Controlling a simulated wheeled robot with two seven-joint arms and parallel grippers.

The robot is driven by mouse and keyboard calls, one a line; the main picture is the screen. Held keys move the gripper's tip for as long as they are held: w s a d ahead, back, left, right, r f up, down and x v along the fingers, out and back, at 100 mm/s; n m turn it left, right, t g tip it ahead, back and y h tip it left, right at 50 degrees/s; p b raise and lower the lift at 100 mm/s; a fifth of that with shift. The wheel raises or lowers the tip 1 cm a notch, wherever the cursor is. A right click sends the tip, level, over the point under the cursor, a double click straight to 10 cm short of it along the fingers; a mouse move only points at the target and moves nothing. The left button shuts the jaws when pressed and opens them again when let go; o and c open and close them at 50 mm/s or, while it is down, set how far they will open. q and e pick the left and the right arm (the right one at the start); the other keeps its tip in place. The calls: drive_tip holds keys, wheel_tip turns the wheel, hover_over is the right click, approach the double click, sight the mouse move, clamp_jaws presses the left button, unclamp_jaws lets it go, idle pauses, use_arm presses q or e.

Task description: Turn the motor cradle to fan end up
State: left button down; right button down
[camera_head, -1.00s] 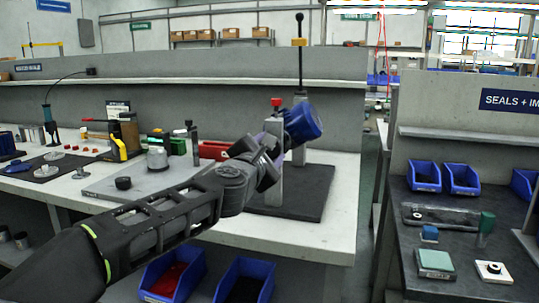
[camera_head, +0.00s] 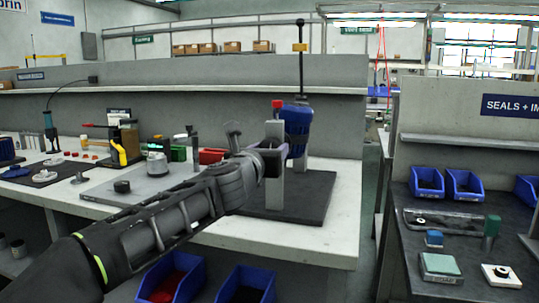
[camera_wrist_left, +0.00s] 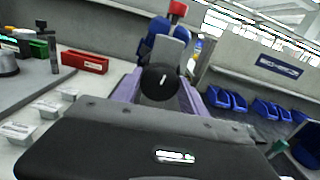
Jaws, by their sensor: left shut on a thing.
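The blue motor (camera_head: 299,118) sits in the cradle between grey posts (camera_head: 275,180) on a dark base plate (camera_head: 310,205). It stands about upright, partly hidden by the near post. It also shows in the left wrist view (camera_wrist_left: 150,46), behind the post. My left gripper (camera_head: 268,157) is at the near side of the cradle. In the left wrist view its purple fingers are closed around a round black knob (camera_wrist_left: 160,84) with a white mark. My right gripper is not in view.
A tall rod with a black knob (camera_head: 300,22) rises behind the motor. To the left are a grey plate (camera_head: 100,193), a red bin (camera_head: 212,156) and several tools. Blue bins (camera_head: 172,278) sit below the bench front. Another bench (camera_head: 460,225) stands at the right.

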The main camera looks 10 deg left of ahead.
use_arm(q)
drive_tip(key=shift+f+n, duration=0.15)
drive_tip(key=shift+n, duration=0.65)
drive_tip(key=c, duration=0.6)
unclamp_jaws()
drive_tip(key=s, duration=0.7)
drive_tip(key=shift+s+a+b, duration=0.25)
drive_tip(key=shift+s+b, duration=0.15)
